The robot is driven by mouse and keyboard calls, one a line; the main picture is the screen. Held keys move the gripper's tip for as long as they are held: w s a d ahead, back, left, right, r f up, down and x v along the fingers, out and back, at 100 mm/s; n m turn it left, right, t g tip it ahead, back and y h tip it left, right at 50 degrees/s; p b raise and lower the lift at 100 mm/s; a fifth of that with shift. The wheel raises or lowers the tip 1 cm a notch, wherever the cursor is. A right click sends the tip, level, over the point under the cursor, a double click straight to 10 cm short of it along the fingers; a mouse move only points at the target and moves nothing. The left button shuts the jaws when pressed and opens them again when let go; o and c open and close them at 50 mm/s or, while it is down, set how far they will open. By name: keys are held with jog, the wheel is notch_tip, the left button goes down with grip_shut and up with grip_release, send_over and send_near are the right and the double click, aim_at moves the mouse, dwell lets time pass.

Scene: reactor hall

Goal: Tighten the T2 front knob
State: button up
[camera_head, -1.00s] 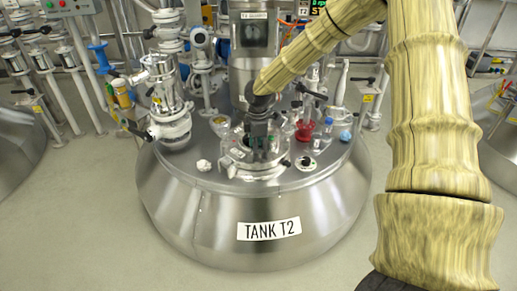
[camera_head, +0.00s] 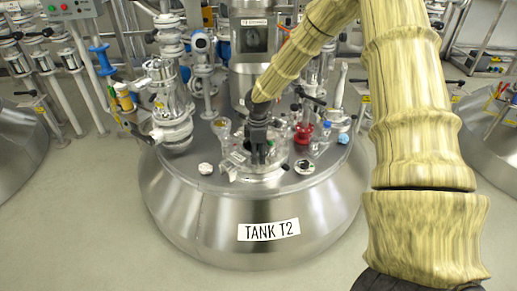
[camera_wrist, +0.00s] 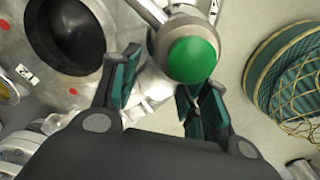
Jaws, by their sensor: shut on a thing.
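Tank T2, a steel vessel (camera_head: 190,215), stands in the middle of the head view with its label in front. My gripper (camera_head: 258,160) points down at the front of its top, over a small round hatch area. In the wrist view my gripper (camera_wrist: 160,80) has its green-padded fingers on either side of a shiny metal piece at the base of a round knob with a green top (camera_wrist: 192,60). The fingers are shut on this knob.
A red fitting (camera_head: 303,133) and clear glassware stand right of my gripper on the tank top. A steel valve assembly (camera_head: 172,115) rises at left. A white cap (camera_head: 205,168) sits at front left. The floor in front is clear.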

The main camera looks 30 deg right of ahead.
aim_at(258, 155)
dwell(0.3)
jog(key=o, duration=1)
jog(key=shift+r, duration=0.15)
notch_tip(258, 155, up, 12)
jog(key=shift+f, duration=0.15)
